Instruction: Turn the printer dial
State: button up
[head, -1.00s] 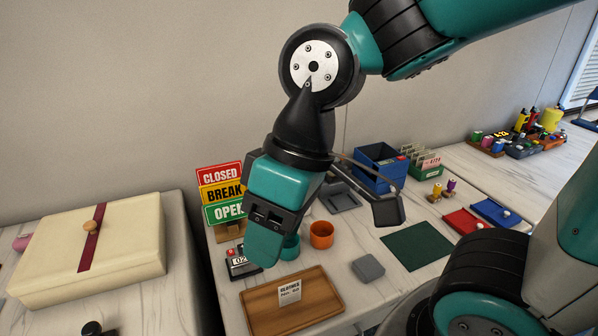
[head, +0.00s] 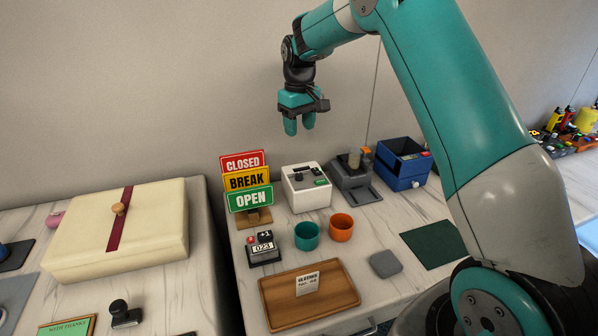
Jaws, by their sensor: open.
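The likely printer is a small white box (head: 307,190) with a dark dial-like knob (head: 299,176) and a green part on its upper face. It stands at the back of the counter, between the sign stand and a grey device. My gripper (head: 299,126) is open and empty, fingers pointing down, well above and behind the front of the white box. It touches nothing. The exact setting of the knob is too small to read.
A CLOSED/BREAK/OPEN sign stand (head: 248,192) is left of the white box and a grey device (head: 354,180) is right of it. In front are a teal cup (head: 306,236), an orange cup (head: 341,227), a counter device (head: 263,250) and a wooden tray (head: 272,300).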

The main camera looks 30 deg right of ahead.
aim_at(299, 174)
notch_tip(299, 174, down, 15)
jog(key=shift+r+p, duration=0.1)
jog(key=shift+p, duration=0.7)
jog(key=c, duration=0.9)
